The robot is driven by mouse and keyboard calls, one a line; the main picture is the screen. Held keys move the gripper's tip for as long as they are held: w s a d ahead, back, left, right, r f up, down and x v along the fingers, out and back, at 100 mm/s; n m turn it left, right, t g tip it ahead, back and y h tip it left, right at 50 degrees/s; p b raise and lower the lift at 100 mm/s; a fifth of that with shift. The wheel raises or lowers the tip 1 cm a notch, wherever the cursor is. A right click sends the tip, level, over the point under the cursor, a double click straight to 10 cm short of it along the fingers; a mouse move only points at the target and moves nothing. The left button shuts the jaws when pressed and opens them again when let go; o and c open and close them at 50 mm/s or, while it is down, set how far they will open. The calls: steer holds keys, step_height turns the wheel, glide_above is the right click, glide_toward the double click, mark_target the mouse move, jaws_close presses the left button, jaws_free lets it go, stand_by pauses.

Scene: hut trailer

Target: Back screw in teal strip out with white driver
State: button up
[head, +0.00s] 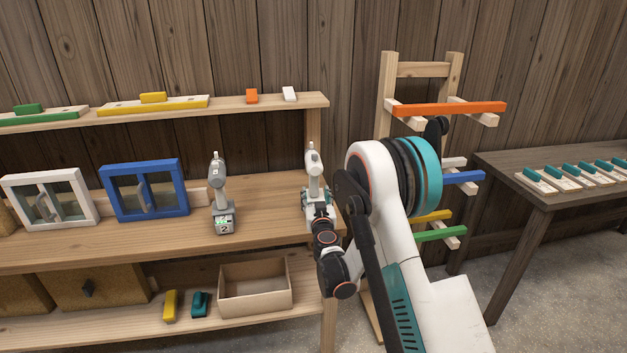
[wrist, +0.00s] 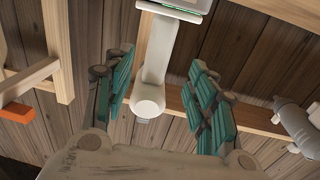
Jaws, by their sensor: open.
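The white driver (head: 312,180) stands upright on the workbench near its right end. My gripper (head: 318,212) is at the front of it, at handle height. In the wrist view the white driver's handle (wrist: 155,62) lies between the open teal fingers of my gripper (wrist: 162,58), with gaps visible on both sides. In the head view my gripper partly hides the driver's lower part. On the dark table at the right, several pale boards carry teal strips (head: 589,168). Screws in them are too small to make out.
A grey driver (head: 219,195) stands on the workbench (head: 262,215) left of the white one; it also shows in the wrist view (wrist: 298,125). A rack with coloured bars (head: 450,108) stands between workbench and dark table (head: 530,163). A shelf (head: 215,112) runs above the workbench.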

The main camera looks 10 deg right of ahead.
mark_target(314, 186)
steer(key=w, duration=0.4)
steer(key=shift+d+b, duration=0.2)
steer(key=shift+b, duration=0.1)
steer(key=shift+w+d+r+b, duration=0.15)
steer(key=shift+w+b, duration=0.15)
steer(key=shift+w, duration=0.7)
steer(key=shift+w+d+r+b, duration=0.1)
steer(key=shift+w+b, duration=0.15)
steer(key=shift+w, duration=0.7)
steer(key=shift+w+d+r+b, duration=0.15)
steer(key=shift+w+b, duration=0.15)
steer(key=shift+w, duration=0.7)
jaws_close()
